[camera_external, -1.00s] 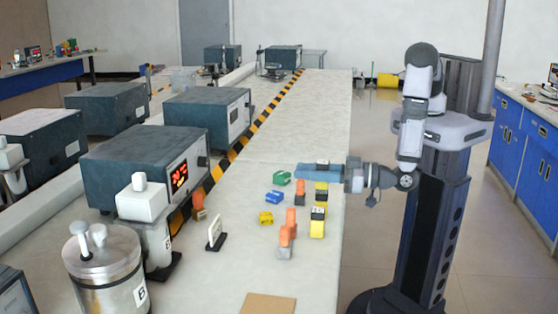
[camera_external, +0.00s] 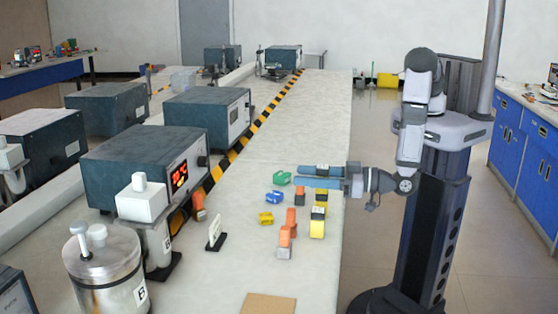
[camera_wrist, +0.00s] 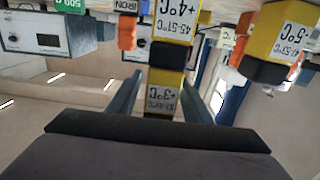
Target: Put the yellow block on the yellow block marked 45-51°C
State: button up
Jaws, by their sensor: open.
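In the wrist view, which is upside down, a yellow block (camera_wrist: 163,77) with a pale label reading about +3°C stands between the two fingers of my gripper (camera_wrist: 160,100). Gaps show on both sides of it. It appears to rest on the black top of the larger yellow block marked 45-51°C (camera_wrist: 173,22).
Another yellow block (camera_external: 317,228) with a black top stands nearer the external camera, right in the wrist view (camera_wrist: 285,35). Orange blocks (camera_external: 287,237), a blue block (camera_external: 273,197), a green block (camera_external: 281,178) and a low yellow piece (camera_external: 266,218) stand left.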

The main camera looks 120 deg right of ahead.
jog(key=b+v, duration=0.3)
jog(key=v, duration=0.9)
jog(key=shift+r, duration=0.2)
jog(key=w+a+f+n+y, duration=0.1)
jog(key=w+y, duration=0.1)
jog(key=y, duration=0.1)
jog(key=w+a+f+n+y, duration=0.1)
jog(key=w+a+y, duration=0.1)
jog(key=w+a+f+n+y, duration=0.1)
jog(key=w+y, duration=0.2)
jog(key=shift+a+f+g+y+b, duration=0.2)
jog(key=shift+g+y+b, duration=0.1)
jog(key=shift+g, duration=0.1)
jog(key=shift+w+a+r+n+g+y, duration=0.1)
jog(key=shift+a+n+g+y, duration=0.15)
jog(key=shift+n+y, duration=0.4)
jog(key=s+d+r+n+g+y, duration=0.1)
jog(key=s+d+g, duration=0.4)
jog(key=s, duration=0.8)
jog(key=s+d+r+n+g+y, duration=0.2)
jog(key=s+d+g, duration=0.4)
jog(key=s, duration=0.8)
jog(key=d+r+n+p, duration=0.1)
jog(key=d+r, duration=0.1)
jog(key=d, duration=0.1)
jog(key=shift+s+n, duration=0.15)
jog(key=shift+n, duration=0.2)
jog(key=shift+d+g, duration=0.15)
jog(key=shift+g, duration=0.1)
